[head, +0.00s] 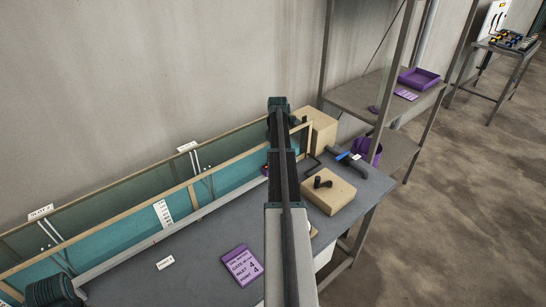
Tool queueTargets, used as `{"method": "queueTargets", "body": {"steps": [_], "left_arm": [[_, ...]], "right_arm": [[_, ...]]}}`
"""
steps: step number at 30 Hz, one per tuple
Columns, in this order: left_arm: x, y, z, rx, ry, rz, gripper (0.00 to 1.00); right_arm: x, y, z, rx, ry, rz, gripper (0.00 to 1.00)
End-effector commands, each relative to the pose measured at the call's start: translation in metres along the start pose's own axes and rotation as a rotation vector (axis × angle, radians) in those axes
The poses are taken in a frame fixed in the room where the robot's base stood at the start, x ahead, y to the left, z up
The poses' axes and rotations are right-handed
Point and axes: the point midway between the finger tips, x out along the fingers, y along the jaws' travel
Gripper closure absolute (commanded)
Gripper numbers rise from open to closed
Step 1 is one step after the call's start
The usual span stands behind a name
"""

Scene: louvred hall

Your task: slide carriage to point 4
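A long glass-sided channel with teal panes (110,238) and pale wooden rails runs along the back of the grey bench, from the lower left to the middle. A small purple part (265,170) shows at the channel, half hidden behind my arm. I cannot tell if it is the carriage. A purple card (242,266) on the bench carries printed lines, the last seeming to read "point 4". A white marked strip (163,213) is on the channel's front side. One arm of mine crosses the middle of the view. I see no fingertips of either gripper.
A wooden block with a black handle (322,182) stands on the bench's right part, with a blue-and-black tool (350,158) behind it. A white label (165,262) lies on the bench. A shelf (355,98) holds a purple tray (419,79). Open floor (450,220) is at the right.

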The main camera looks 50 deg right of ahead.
Motion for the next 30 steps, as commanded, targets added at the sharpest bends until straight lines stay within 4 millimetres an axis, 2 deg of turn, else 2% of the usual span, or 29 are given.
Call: {"method": "queueTargets", "body": {"steps": [8,9,13,14,23,30], "left_arm": [[0.0,0.0,0.0,0.0,0.0,0.0,0.07],[0.0,0.0,0.0,0.0,0.0,0.0,0.07],[0.0,0.0,0.0,0.0,0.0,0.0,0.07],[0.0,0.0,0.0,0.0,0.0,0.0,0.07],[-0.001,0.0,0.0,0.0,0.0,0.0,0.07],[-0.012,-0.001,0.001,0.0,0.0,0.0,0.07]], "right_arm": [[0.0,0.0,0.001,0.001,-0.003,0.001,1.0],[0.0,0.0,0.001,0.001,-0.003,0.001,0.58],[0.0,0.0,0.001,0.001,-0.002,0.001,0.35],[0.0,0.0,0.001,0.001,-0.002,0.001,0.31],[-0.001,0.0,0.0,0.0,-0.001,0.0,0.31],[-0.012,0.0,0.0,0.0,-0.001,0.0,0.31]]}}
